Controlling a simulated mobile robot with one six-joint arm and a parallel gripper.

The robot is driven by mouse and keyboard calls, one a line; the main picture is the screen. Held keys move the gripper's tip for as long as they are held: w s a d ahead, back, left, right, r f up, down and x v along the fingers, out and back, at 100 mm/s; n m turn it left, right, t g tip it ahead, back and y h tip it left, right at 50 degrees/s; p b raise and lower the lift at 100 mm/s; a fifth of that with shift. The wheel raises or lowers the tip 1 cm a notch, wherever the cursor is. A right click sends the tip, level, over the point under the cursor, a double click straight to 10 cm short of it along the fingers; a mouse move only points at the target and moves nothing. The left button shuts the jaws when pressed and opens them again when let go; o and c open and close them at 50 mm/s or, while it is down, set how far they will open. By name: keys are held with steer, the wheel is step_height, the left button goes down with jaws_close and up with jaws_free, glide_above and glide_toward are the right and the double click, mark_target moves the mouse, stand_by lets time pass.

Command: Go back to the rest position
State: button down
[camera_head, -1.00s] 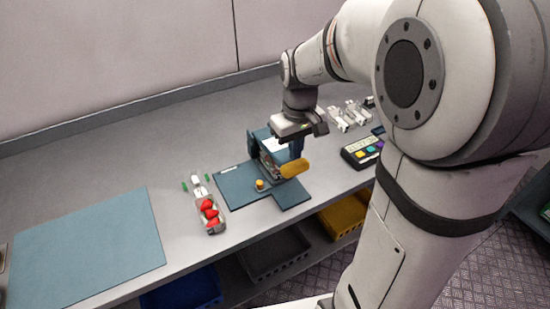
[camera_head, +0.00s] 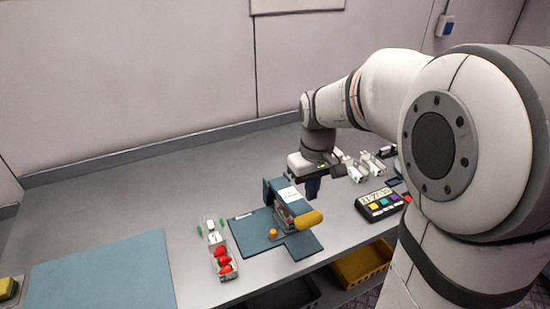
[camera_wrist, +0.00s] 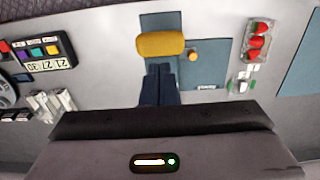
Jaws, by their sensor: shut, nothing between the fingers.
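My gripper (camera_head: 313,188) is shut and empty, raised above the back of a blue device with a yellow handle (camera_head: 308,219) on the grey bench. In the wrist view my dark fingers (camera_wrist: 160,82) are together, pointing toward the yellow handle (camera_wrist: 160,44), with no contact that I can make out. The device's blue base plate (camera_head: 250,236) carries a small orange knob (camera_head: 273,233). A clear tray (camera_head: 227,276) with several red berries stands to its left. My fingers and wrist partly hide the device in the wrist view.
A keypad box with coloured buttons (camera_head: 380,204) and several clear trays (camera_head: 358,168) are to the right. A blue-grey mat (camera_head: 105,275) covers the bench's left front. A yellow bin (camera_head: 362,267) is below the bench. The bench's back left is clear.

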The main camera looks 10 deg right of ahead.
steer(key=shift+s, duration=0.1)
steer(key=shift+s+r, duration=0.2)
steer(key=shift+s, duration=0.05)
steer(key=s+r+m+t, duration=0.2)
steer(key=s+m+t, duration=0.1)
steer(key=s, duration=1)
steer(key=shift+s+d+r+m, duration=0.2)
steer(key=shift+s+m, duration=0.1)
steer(key=shift+s, duration=0.1)
